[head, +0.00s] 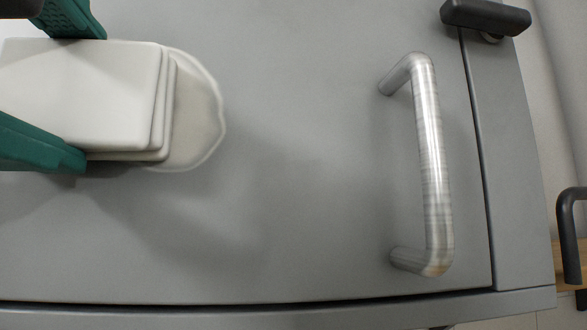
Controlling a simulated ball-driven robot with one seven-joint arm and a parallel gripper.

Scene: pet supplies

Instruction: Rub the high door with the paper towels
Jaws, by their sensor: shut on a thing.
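My gripper (62,95) has two green fingers at the left edge of the head view. It is shut on the paper towels (75,90), a stack of white folded layers. A looser white flap (198,112) spreads out at the right end of the stack, against or very near the high door (290,190). I cannot tell for sure whether it touches. The door is a flat grey panel and looks closed. The stack's left end is cut off by the picture edge.
A vertical metal handle (431,160) stands out from the door to the right of the towels. A black latch or hinge piece (485,16) sits at the top right. A dark handle (570,235) shows at the far right. Bare door lies between towels and handle.

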